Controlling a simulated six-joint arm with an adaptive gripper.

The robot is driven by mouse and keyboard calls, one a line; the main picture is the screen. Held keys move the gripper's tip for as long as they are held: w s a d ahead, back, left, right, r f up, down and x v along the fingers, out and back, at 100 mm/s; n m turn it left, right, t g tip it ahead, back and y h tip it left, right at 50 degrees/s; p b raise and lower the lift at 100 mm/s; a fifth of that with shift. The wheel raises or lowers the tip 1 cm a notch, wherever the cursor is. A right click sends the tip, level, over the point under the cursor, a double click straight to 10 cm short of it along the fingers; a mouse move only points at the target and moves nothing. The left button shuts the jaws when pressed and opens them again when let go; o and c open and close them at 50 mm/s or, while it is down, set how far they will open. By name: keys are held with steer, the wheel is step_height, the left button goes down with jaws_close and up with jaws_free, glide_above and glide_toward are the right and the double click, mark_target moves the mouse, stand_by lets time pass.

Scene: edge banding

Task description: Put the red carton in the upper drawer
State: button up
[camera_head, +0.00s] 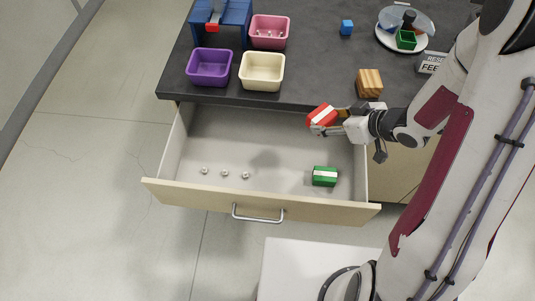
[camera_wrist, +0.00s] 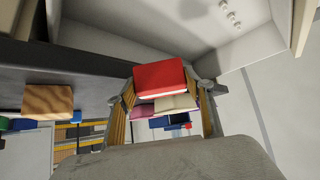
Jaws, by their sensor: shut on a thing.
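The red carton (camera_head: 322,115) with a white band is held in my gripper (camera_head: 318,128), above the right rear part of the open upper drawer (camera_head: 262,212). In the wrist view, the red carton (camera_wrist: 160,80) sits between the two fingers of my gripper (camera_wrist: 168,92), which are shut on it. The drawer is pulled out from under the dark counter. Inside it, a green carton (camera_head: 325,176) with a white band lies at the right front. Several small white pieces (camera_head: 225,174) lie at the left front.
On the counter (camera_head: 320,70) stand a purple bin (camera_head: 209,68), a cream bin (camera_head: 262,71), a pink bin (camera_head: 269,32) and a blue stand (camera_head: 235,12). A wooden block (camera_head: 369,83) is near the counter edge, right of the carton. The drawer's middle is free.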

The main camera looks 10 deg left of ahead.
steer(key=s+a+f+n+g, duration=0.1)
steer(key=s+a+f+n, duration=0.1)
steer(key=f, duration=0.3)
steer(key=s+a+f+n+g+y, duration=0.1)
steer(key=s+a+f, duration=0.3)
steer(key=a+f, duration=0.1)
steer(key=shift+s+f+n+g+y, duration=0.3)
steer(key=shift+f+n, duration=0.1)
steer(key=shift+f, duration=0.35)
glide_above(294, 179)
steer(key=shift+w+f, duration=0.1)
steer(key=shift+f, duration=2.8)
steer(key=shift+f, duration=0.1)
steer(key=shift+f, duration=2)
steer(key=o, duration=1.1)
steer(key=shift+f, duration=0.1)
